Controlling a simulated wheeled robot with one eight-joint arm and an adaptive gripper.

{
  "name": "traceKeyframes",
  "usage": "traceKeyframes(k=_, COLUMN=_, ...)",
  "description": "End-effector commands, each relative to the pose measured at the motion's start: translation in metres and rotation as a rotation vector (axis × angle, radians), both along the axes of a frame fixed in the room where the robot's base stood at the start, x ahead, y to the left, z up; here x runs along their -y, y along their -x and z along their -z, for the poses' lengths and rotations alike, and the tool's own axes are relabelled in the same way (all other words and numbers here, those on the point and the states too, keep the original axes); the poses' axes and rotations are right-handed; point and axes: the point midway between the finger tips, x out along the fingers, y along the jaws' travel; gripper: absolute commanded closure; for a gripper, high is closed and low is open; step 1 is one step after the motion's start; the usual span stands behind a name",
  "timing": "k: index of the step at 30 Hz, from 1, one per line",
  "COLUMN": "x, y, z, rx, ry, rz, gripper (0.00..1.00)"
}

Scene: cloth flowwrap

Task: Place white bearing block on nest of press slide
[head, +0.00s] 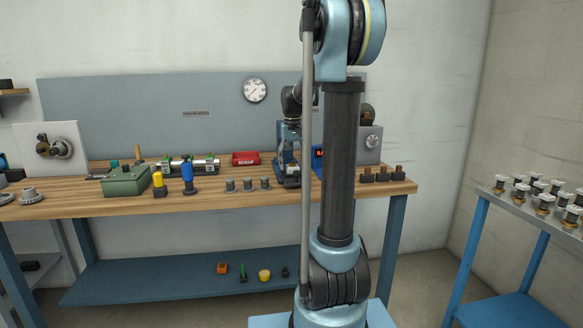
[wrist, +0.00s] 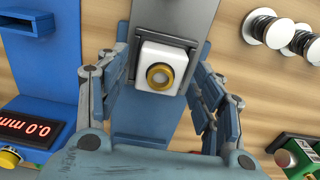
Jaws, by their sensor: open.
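The white bearing block (wrist: 147,51), with a brass-coloured ring around its bore, shows in the wrist view. It appears to sit on the grey press slide (wrist: 152,14), in line with it; the nest beneath it is hidden by the block. My gripper (wrist: 161,62) is open, with one finger to the left of the block and one to the right. Small gaps seem to show beside the block; I cannot tell whether either finger touches it. In the head view the blue press (head: 289,158) stands on the bench, partly behind my arm, and the block is not discernible.
A blue unit with a red readout (wrist: 35,129) is left of the press. White-and-silver spools (wrist: 265,27) and a green fixture (wrist: 303,152) lie to the right. The wooden bench (head: 100,206) holds several other parts. A side table (head: 520,208) carries several white-topped pieces.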

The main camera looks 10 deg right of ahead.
Motion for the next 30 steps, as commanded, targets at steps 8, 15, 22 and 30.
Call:
traceKeyframes(k=8, x=-0.001, y=0.0, z=-0.047, rx=0.0, ry=0.0, rz=-0.001, gripper=0.39)
traceKeyframes(k=15, x=-0.001, y=0.0, z=-0.088, rx=0.0, ry=0.0, rz=-0.001, gripper=0.39)
traceKeyframes(k=22, x=-0.001, y=0.0, z=-0.108, rx=0.0, ry=0.0, rz=-0.002, gripper=0.39)
traceKeyframes(k=30, x=-0.001, y=0.008, z=-0.11, rx=0.003, ry=0.0, rz=-0.002, gripper=0.39)
